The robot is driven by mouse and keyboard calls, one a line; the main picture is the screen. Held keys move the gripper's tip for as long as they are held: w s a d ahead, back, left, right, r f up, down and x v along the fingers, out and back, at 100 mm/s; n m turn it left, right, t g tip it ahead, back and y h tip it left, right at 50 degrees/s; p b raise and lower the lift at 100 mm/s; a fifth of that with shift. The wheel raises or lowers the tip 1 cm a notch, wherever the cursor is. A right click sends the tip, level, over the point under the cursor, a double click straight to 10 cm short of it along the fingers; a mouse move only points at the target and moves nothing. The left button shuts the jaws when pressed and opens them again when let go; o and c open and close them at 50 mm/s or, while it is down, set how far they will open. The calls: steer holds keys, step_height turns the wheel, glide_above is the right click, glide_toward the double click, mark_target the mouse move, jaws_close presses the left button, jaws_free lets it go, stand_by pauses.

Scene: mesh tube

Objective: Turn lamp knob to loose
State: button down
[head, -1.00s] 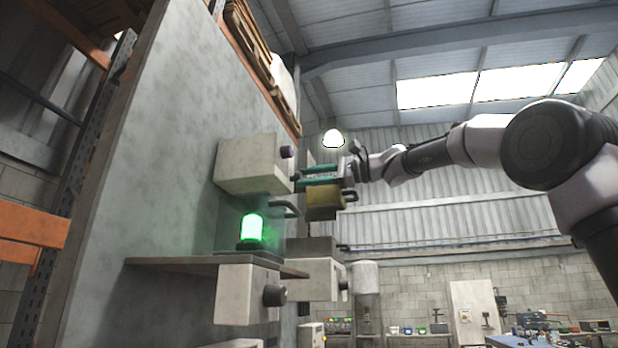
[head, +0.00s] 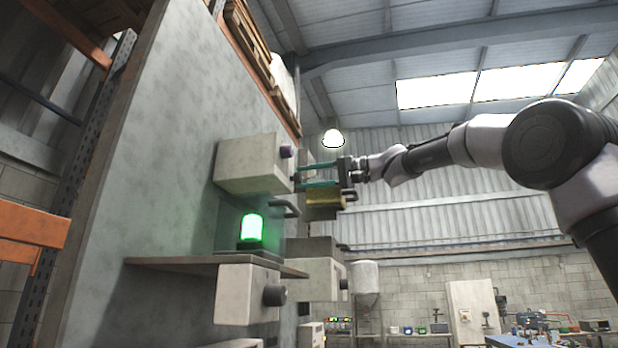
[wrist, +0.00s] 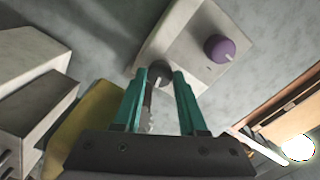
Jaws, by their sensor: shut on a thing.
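The upper pale control box (head: 245,168) is on the grey wall panel, with a purple knob (head: 287,152) and a dark knob below it. In the wrist view the dark knob (wrist: 160,71) sits between the teal fingertips of my gripper (wrist: 159,76). The purple knob (wrist: 220,48) is free, to the right of the fingers. In the head view my gripper (head: 298,176) reaches the box front from the right, shut on the dark knob, which its fingers largely hide. A green lamp (head: 252,228) glows on the shelf below. The knob's marking is not readable.
A lower box (head: 245,295) with another dark knob (head: 275,295) hangs under the shelf (head: 190,262). A yellow box (head: 322,200) with dark handles is just below and behind my gripper. Open space lies to the right, around my arm.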

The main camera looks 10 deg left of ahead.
steer(key=n, duration=0.7)
steer(key=shift+w+f, duration=0.1)
steer(key=shift+f, duration=0.05)
steer(key=n, duration=0.4)
steer(key=shift+n, duration=1.9)
steer(key=shift+c, duration=2.3)
jaws_free()
steer(key=shift+d, duration=0.1)
